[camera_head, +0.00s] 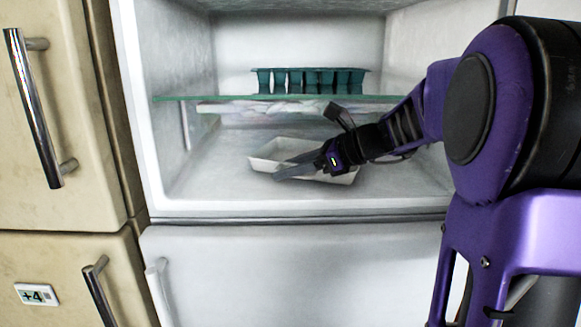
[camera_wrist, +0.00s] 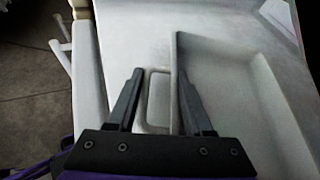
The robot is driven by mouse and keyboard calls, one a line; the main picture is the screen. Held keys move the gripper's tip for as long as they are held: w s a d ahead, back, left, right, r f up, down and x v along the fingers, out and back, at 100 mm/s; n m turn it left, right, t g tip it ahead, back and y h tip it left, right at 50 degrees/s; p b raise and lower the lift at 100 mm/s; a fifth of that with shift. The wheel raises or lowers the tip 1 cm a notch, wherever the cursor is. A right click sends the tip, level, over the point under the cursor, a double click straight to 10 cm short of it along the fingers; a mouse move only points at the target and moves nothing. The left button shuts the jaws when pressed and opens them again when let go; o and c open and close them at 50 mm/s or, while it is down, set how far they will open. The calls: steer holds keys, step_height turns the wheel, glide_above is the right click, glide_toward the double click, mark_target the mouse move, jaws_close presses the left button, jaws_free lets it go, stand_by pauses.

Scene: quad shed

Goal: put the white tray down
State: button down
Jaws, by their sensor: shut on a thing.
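The white tray (camera_head: 268,155) is a shallow rectangular tray in the lower part of the open white compartment, under the glass shelf. My gripper (camera_head: 282,171) reaches in from the right and is shut on the tray's near side. In the wrist view the fingers of my gripper (camera_wrist: 160,76) stand on both sides of a loop-like handle and the wall of the tray (camera_wrist: 235,95). The tray looks empty. My gripper hides part of its near side, and I cannot tell whether its underside touches the compartment floor.
A glass shelf (camera_head: 220,98) crosses above, with a teal divided tray (camera_head: 310,80) on it. A pale flat bundle (camera_head: 260,107) is just beneath the shelf. The compartment floor (camera_head: 215,180) is bare around the white tray. Beige doors with metal handles (camera_head: 38,110) stand left.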

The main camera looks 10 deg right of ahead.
steer(key=shift+w+d+f+b, duration=0.1)
steer(key=shift+w+f+b, duration=0.15)
steer(key=shift+f+b, duration=0.3)
steer(key=shift+s+r, duration=0.3)
steer(key=shift+r, duration=0.05)
steer(key=shift+f, duration=0.2)
steer(key=shift+c, duration=1.5)
jaws_free()
steer(key=shift+r, duration=0.25)
steer(key=p+v, duration=0.1)
steer(key=v, duration=1)
steer(key=shift+s+d+r, duration=0.1)
steer(key=shift+s+d, duration=0.15)
steer(key=shift+d, duration=0.05)
